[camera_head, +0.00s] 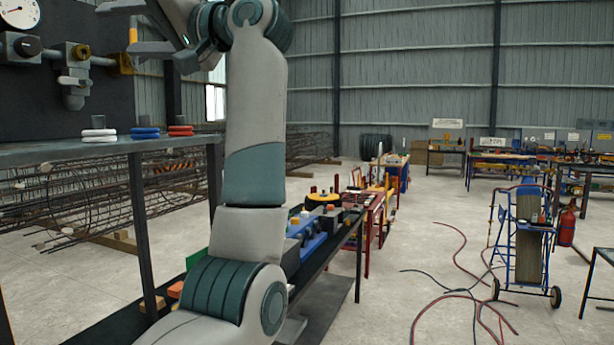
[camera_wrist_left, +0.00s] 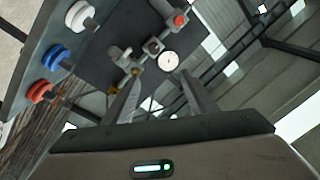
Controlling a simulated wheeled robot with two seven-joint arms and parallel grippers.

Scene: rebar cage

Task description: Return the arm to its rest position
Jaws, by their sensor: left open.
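My left arm rises through the left middle of the head view, bent at the top. My left gripper (camera_head: 138,28) is at the top left, its two fingers apart and pointing left toward the wall pipework. In the left wrist view the left gripper (camera_wrist_left: 158,80) shows two spread fingers with nothing held between them. Past them are the round white gauge (camera_wrist_left: 168,61) and the pipe fittings on the dark panel. My right gripper is not in view.
A raised shelf (camera_head: 60,154) at left carries white (camera_head: 99,135), blue (camera_head: 145,133) and red (camera_head: 180,131) ring stacks. A valve (camera_head: 75,80) is on the panel. A low bench with tools stands behind my arm. Hoses, a cart (camera_head: 528,240) and an extinguisher (camera_head: 566,224) are at right.

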